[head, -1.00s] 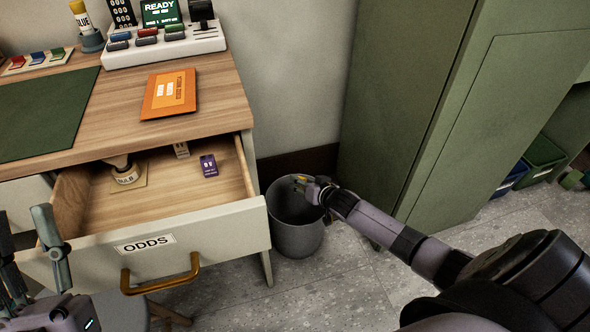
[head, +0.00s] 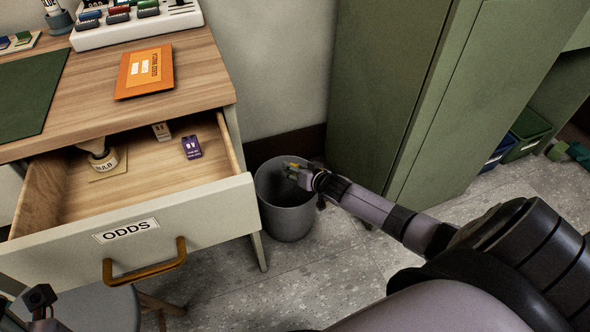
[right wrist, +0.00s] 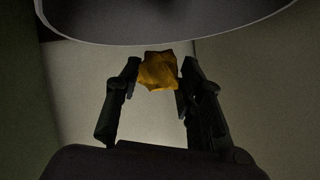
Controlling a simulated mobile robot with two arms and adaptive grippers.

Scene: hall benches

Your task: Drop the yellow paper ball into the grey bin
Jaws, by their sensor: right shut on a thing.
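The grey bin (head: 287,219) stands on the floor between the desk and the green cabinet. My right gripper (head: 296,170) is at the bin's mouth, coming in over its right side. In the right wrist view the crumpled ball (right wrist: 158,70) sits between the two fingertips, with the bin's curved rim (right wrist: 150,42) across the top. My left gripper (head: 40,300) shows only in part at the lower left; its jaws cannot be made out.
An open drawer (head: 140,230) marked ODDS juts out left of the bin, holding a bulb box item (head: 103,158) and a purple packet (head: 191,147). The green cabinet (head: 385,90) stands close behind and right of the bin. Floor is clear in front.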

